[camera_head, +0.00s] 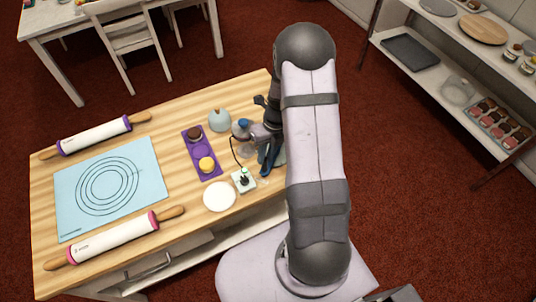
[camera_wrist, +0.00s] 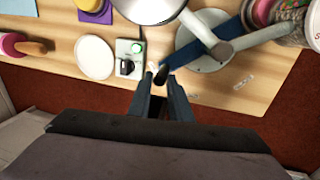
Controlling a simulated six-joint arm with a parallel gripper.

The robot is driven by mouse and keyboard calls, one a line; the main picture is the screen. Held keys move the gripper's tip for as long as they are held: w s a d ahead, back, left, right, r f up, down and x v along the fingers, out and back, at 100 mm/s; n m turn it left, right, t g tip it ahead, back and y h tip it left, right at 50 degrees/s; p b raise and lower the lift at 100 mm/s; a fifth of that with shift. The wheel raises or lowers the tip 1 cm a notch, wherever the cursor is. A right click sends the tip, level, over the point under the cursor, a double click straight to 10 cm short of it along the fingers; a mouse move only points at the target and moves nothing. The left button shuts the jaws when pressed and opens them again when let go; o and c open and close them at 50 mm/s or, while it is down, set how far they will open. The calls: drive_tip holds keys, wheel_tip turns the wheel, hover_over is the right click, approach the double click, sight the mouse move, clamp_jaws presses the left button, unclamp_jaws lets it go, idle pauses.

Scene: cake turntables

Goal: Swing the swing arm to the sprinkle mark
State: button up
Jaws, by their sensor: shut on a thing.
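The swing arm (camera_wrist: 220,37) shows in the wrist view as a dark blue bar over a round grey base (camera_wrist: 206,56), with a black handle (camera_wrist: 161,74) at its lower left end. My gripper (camera_wrist: 161,83) is shut on this black handle, one finger on each side. In the head view the blue of the swing arm (camera_head: 266,168) shows near the table's right edge, beside my arm, which hides much of it. I cannot make out which mark is the sprinkle mark; a small pale label (camera_wrist: 243,82) lies on the table right of the base.
A control box (camera_head: 243,181) with a green button and black knob stands left of my gripper. A white disc (camera_head: 219,196), a purple tray (camera_head: 208,169) with cakes and a pale blue dome (camera_head: 219,120) are close by. A blue mat (camera_head: 75,208) lies farther left.

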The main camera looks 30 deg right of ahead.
drive_tip(key=shift+a, duration=0.1)
drive_tip(key=shift+w+a+p, duration=0.4)
drive_tip(key=shift+w, duration=0.25)
drive_tip(key=o, duration=0.7)
drive_tip(key=shift+o, duration=0.2)
drive_tip(key=shift+r, duration=0.1)
wheel_tip(320, 180, up, 7)
drive_tip(key=p, duration=0.7)
